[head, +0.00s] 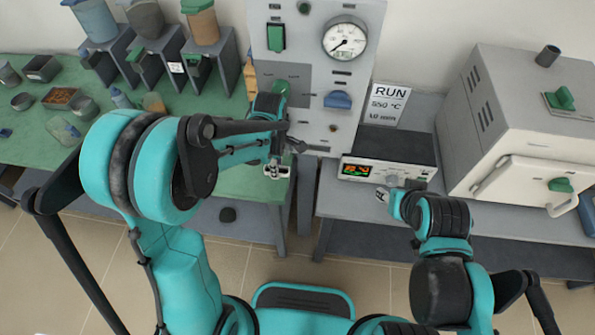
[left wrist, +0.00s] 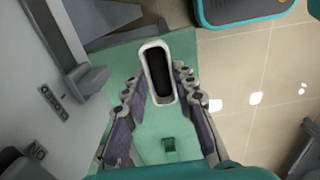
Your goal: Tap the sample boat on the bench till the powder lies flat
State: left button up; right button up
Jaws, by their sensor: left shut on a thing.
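The sample boat (left wrist: 173,97) is a white, long narrow dish with dark powder (left wrist: 158,70) inside. In the left wrist view it sits between the fingers of my left gripper (left wrist: 162,98), which is shut on it. In the head view the boat (head: 284,172) shows small at my left gripper (head: 275,166), over the right end of the green-topped bench (head: 225,165). I cannot tell whether the boat touches the bench or whether the powder is level. My right gripper (head: 384,196) is in front of the controller on the right-hand bench; its fingers are too small to read.
A grey panel (head: 300,75) with a gauge stands behind the left gripper. The controller box (head: 390,168) and a furnace (head: 530,140) stand on the right-hand bench. Hoppers (head: 145,18) and several small trays (head: 60,98) are at the left. A gap separates the benches.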

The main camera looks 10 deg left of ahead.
pick_arm(q)
jog(key=b, duration=0.3)
send_over(264, 178)
jog(key=shift+f, duration=1.7)
notch_tip(264, 178, down, 4)
jog(key=b, duration=0.3)
jog(key=shift+d+r+p, duration=0.1)
jog(key=shift+r+p, duration=0.25)
jog(key=shift+r, duration=0.15)
grip_shut()
jog(key=shift+r+p, duration=1.35)
jog(key=shift+r, duration=0.45)
jog(key=shift+f, duration=0.1)
